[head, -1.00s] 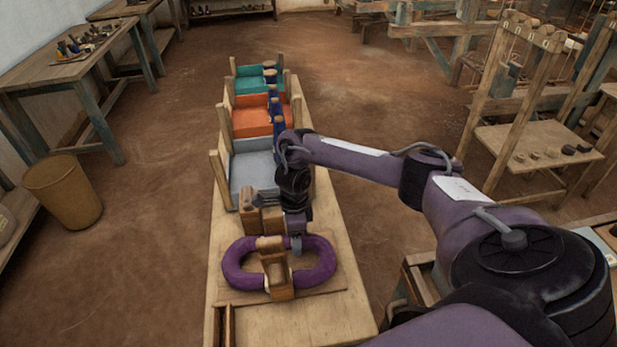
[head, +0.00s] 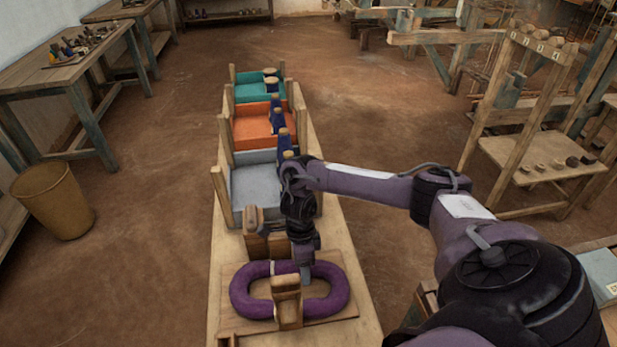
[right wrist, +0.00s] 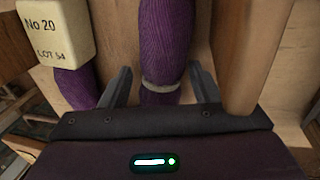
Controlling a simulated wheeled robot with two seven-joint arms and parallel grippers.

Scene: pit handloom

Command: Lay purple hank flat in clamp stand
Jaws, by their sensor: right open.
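The purple hank (head: 340,297) lies as a flat oval ring on the wooden base board of the clamp stand (head: 345,313). An upright wooden block (head: 287,303) stands across its near side. My right gripper (head: 305,277) is low over the far side of the hank. In the right wrist view, the open fingers (right wrist: 162,90) stand on either side of a purple strand (right wrist: 165,45) with a pale band around it. I cannot tell whether they touch it. A cream label block (right wrist: 57,28) reads "No 20 LOT 54". My left gripper is not in view.
Behind the stand are a grey tray (head: 258,188), an orange tray (head: 252,128) and a teal tray (head: 250,92), with blue cones along their right side. A yellow bin (head: 55,200) stands on the floor at left. A wooden rack (head: 540,150) is at right.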

